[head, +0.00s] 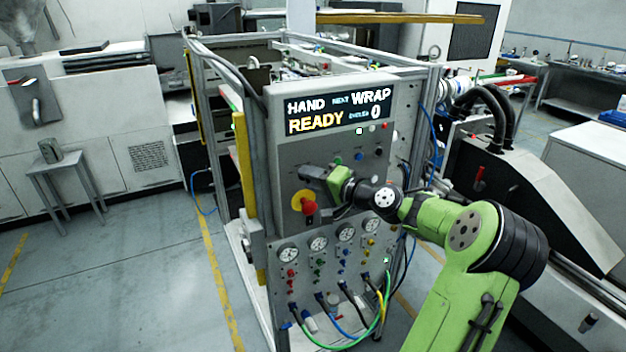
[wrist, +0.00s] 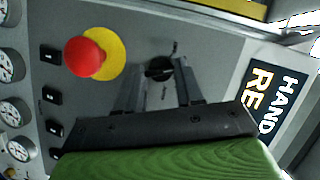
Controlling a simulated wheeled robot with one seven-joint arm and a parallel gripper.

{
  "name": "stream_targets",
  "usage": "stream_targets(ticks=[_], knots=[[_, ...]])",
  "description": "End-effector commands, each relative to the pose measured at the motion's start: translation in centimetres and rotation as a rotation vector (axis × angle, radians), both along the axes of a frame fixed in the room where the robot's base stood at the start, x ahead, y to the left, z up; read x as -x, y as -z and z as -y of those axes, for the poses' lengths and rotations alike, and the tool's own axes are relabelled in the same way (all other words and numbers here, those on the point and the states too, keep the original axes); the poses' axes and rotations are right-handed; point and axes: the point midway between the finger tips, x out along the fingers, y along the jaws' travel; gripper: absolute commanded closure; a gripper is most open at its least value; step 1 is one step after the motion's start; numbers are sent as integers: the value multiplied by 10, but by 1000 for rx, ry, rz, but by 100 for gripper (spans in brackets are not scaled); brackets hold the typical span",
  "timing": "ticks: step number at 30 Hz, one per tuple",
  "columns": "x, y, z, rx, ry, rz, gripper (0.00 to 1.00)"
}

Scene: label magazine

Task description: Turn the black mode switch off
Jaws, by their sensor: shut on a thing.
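The black mode switch (wrist: 158,68) is a round dark knob on the grey control panel (head: 286,150). In the wrist view it sits between the tips of my gripper (wrist: 157,76), which is shut on it. In the head view my gripper (head: 312,172) is at the panel's left part, and it hides the switch. The knob's exact turn angle is hard to read. The display (head: 338,112) above reads HAND, NEXT WRAP and READY, with a 0 at the right.
A red emergency button (wrist: 84,57) on a yellow disc (wrist: 112,54) is close to my gripper. Below are several gauges (head: 289,253) and coloured hoses (head: 343,345). A yellow post (head: 243,165) stands left of the panel. The floor at left is mostly clear around a small stool (head: 58,168).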

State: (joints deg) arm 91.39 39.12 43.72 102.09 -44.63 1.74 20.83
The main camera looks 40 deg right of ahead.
Motion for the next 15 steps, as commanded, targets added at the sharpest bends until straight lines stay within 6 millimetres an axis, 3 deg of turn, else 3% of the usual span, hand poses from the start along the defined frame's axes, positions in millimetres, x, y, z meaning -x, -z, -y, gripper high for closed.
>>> stream_targets(ticks=[15], knots=[[0, 0, 0, 125, 0, -36, 94]])
